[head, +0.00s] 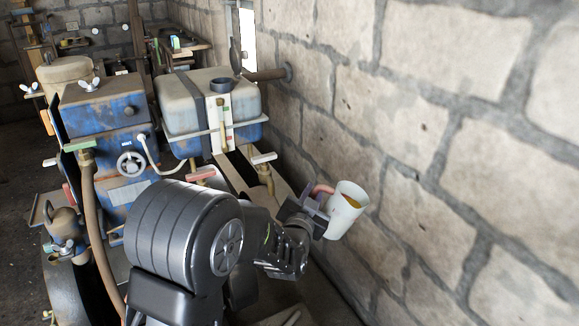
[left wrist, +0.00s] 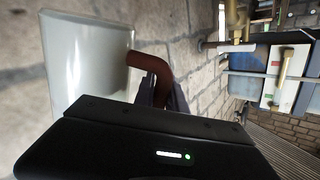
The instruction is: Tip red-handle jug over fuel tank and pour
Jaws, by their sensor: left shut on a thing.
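The jug (head: 344,211) is white with a red handle (head: 322,189) and holds an amber liquid near its rim. My left gripper (head: 314,203) is shut on the handle. The jug is slightly tilted, held beside the stone wall, apart from the tank and in front of it to the right. In the left wrist view the jug (left wrist: 88,62) and its red-brown handle (left wrist: 152,62) fill the left and middle. The fuel tank (head: 190,115) is a blue and pale box with a dark round filler opening (head: 221,85) on top. My right gripper is not in view.
The stone wall (head: 430,120) runs close along the right side. A blue engine block (head: 103,120) with a handwheel (head: 131,163) stands left of the tank. A pipe (head: 265,75) joins the wall behind the tank. A brass valve (head: 265,172) stands between jug and tank.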

